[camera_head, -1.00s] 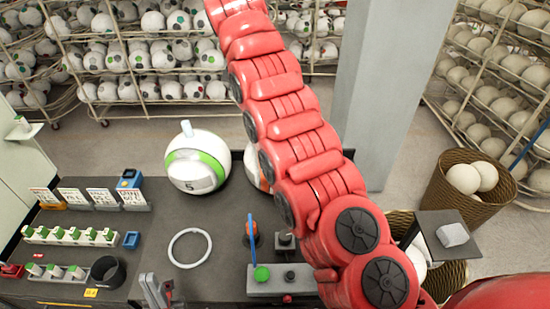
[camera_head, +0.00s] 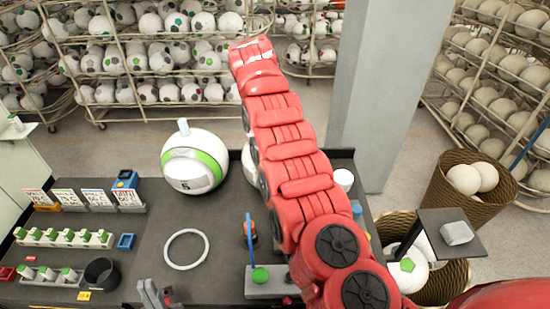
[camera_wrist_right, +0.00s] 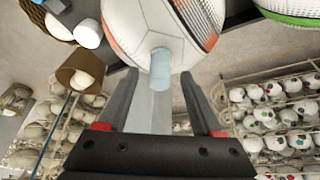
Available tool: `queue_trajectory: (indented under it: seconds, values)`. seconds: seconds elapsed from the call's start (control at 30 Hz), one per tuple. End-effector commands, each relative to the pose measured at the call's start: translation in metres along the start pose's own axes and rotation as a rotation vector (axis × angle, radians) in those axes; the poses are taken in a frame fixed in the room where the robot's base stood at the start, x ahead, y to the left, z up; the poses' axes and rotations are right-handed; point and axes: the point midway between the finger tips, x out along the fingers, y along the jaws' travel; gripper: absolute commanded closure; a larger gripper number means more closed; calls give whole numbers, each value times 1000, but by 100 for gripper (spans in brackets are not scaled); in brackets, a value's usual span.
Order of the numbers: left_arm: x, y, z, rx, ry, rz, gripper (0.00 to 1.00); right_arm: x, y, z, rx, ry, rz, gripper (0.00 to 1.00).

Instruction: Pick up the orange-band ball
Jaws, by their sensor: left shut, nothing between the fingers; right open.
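The orange-band ball (camera_wrist_right: 150,25) fills the top middle of the right wrist view, white with orange patches and a pale blue stem (camera_wrist_right: 161,68). In the head view only a white sliver of this ball (camera_head: 247,162) shows beside my red right arm, which hides the rest. My right gripper (camera_wrist_right: 163,78) is open, with its fingers on either side of the stem; I cannot tell whether they touch it. It is hidden in the head view. My left gripper (camera_head: 156,292) is shut and empty at the bottom edge of the head view, away from the ball.
A green-band ball (camera_head: 194,163) stands left of the orange-band ball. A white ring (camera_head: 186,249) lies on the dark table (camera_head: 140,220). A small press unit with a blue lever (camera_head: 251,240) stands near the front. Baskets of balls (camera_head: 468,185) are to the right.

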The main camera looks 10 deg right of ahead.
Motion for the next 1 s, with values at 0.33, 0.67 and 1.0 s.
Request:
queue_trajectory:
  seconds: [0.33,0.67,1.0]
  values:
    - [9,0,-2,0,0,0,100,11,0,0,0,0,-2,34]
    - [9,0,-2,0,0,0,100,11,0,0,0,-1,-1,89]
    - [9,0,-2,0,0,0,100,10,0,0,0,0,-2,100]
